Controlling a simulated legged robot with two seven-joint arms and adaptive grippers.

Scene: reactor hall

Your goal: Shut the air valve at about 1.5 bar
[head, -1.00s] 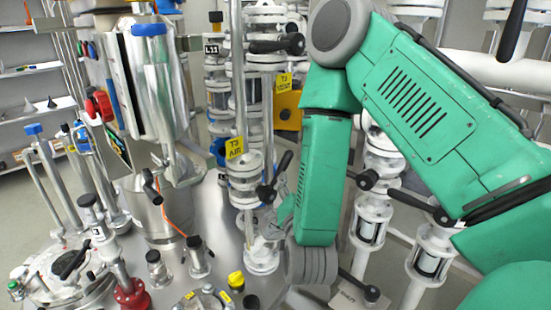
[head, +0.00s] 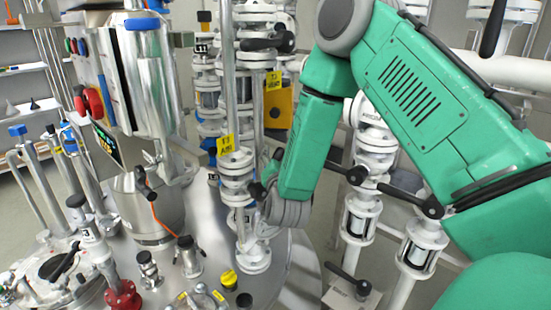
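The air valve (head: 236,185) is a white flanged valve on a vertical pipe, under a yellow tag (head: 225,145) that seems to read T3 AIR. Its black handle (head: 268,172) sticks out to the right, partly covered by my arm. My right gripper (head: 262,208) is close to the valve's right side, just below the handle. Its fingers are small and mostly hidden by the wrist, so I cannot tell whether they touch the handle or are open. A small lit display (head: 106,143) on the box at left is too small to read. My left gripper is out of view.
A metal vessel top (head: 285,265) with several fittings lies below. A silver cylinder (head: 150,80) stands left of the valve. White pipes with black-handled valves (head: 375,150) stand at right, behind my green arm. Shelves line the left wall.

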